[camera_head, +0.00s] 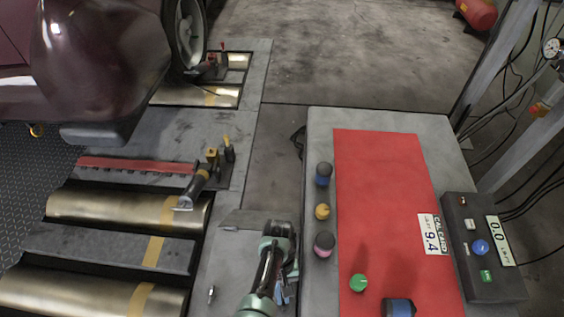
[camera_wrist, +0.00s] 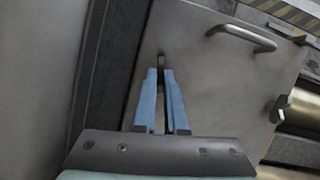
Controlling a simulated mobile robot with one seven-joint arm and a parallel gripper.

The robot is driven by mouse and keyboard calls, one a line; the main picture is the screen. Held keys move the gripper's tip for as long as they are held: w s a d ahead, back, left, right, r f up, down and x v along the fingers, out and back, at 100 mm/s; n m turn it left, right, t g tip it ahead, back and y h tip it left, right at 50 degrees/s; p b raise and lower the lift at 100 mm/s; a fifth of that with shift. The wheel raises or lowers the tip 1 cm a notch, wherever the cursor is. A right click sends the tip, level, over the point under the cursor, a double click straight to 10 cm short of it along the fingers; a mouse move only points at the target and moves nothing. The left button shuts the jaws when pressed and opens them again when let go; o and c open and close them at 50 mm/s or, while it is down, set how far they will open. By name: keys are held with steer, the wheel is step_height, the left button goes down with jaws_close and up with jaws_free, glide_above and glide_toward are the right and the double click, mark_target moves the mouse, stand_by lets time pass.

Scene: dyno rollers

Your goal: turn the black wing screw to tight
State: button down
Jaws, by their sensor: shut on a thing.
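My gripper (camera_wrist: 161,75) shows in the wrist view with its two blue fingers drawn together at the tips. A small dark piece (camera_wrist: 161,61) stands between and just past the fingertips, at the edge of a grey metal plate (camera_wrist: 205,85). It appears to be the black wing screw, mostly hidden by the fingers, so its wings and angle cannot be told. In the head view my gripper (camera_head: 281,291) is low in the middle, partly behind my arm, and the screw is hidden there.
A bar handle (camera_wrist: 242,36) and a dark fitting (camera_wrist: 281,108) stand on the plate. In the head view, brass rollers (camera_head: 130,209) lie left. A bench with a red mat (camera_head: 385,190), several knobs and a black control box (camera_head: 482,245) stands right.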

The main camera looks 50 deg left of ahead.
steer(key=shift+m, duration=0.4)
steer(key=c, duration=1)
jaws_free()
steer(key=shift+o, duration=0.2)
steer(key=p+v, duration=0.5)
steer(key=v, duration=0.8)
steer(key=shift+w+d, duration=0.15)
steer(key=shift+w, duration=0.05)
